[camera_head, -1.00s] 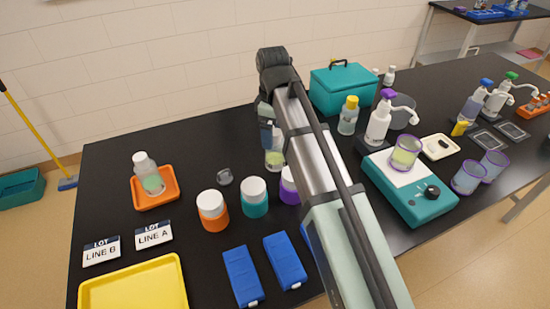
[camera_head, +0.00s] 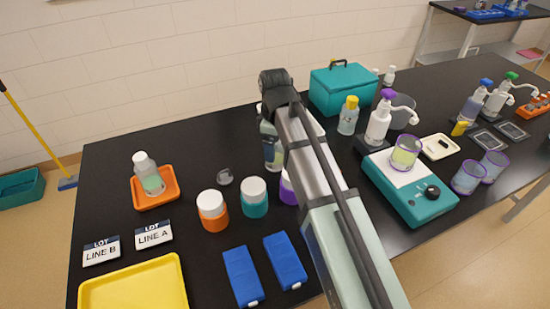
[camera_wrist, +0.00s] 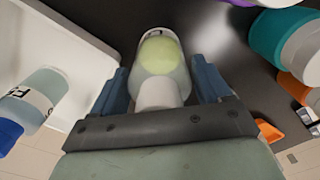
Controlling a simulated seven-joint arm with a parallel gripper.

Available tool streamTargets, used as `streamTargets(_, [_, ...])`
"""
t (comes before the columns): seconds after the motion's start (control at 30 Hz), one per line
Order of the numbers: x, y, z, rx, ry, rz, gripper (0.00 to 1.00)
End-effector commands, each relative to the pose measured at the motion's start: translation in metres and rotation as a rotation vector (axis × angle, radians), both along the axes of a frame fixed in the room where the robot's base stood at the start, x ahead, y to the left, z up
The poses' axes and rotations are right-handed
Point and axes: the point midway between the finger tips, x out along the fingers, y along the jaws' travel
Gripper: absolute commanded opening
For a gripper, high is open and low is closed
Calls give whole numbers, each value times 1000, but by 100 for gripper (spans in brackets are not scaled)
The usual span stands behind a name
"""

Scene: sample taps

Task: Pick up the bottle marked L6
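A clear bottle with a white cap and pale green contents (camera_wrist: 160,60) stands between the two blue-grey fingers of my gripper (camera_wrist: 162,85) in the wrist view. The fingers sit close on either side of it, with no clear sign of pressing on it. Its dark-edged label is mostly out of sight and I cannot read it. In the head view the bottle (camera_head: 272,152) stands on the black bench, partly covered by my arm. A similar white-capped bottle (camera_head: 148,172) stands in an orange tray (camera_head: 170,200) at the left; its marking is not readable.
White-lidded orange (camera_head: 212,212), teal (camera_head: 254,200) and purple jars stand near the bottle. A blue-capped bottle (camera_wrist: 38,95) shows beside a white surface in the wrist view. A teal balance (camera_head: 420,200) and a yellow-capped bottle (camera_head: 348,118) are to the right.

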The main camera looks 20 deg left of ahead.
Motion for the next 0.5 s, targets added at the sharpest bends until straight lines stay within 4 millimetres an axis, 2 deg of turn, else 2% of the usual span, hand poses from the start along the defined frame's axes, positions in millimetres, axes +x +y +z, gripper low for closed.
streamTargets(0.07, [0,0,0,0,0,0,69])
streamTargets(0.5, [0,0,0,0,0,0,26])
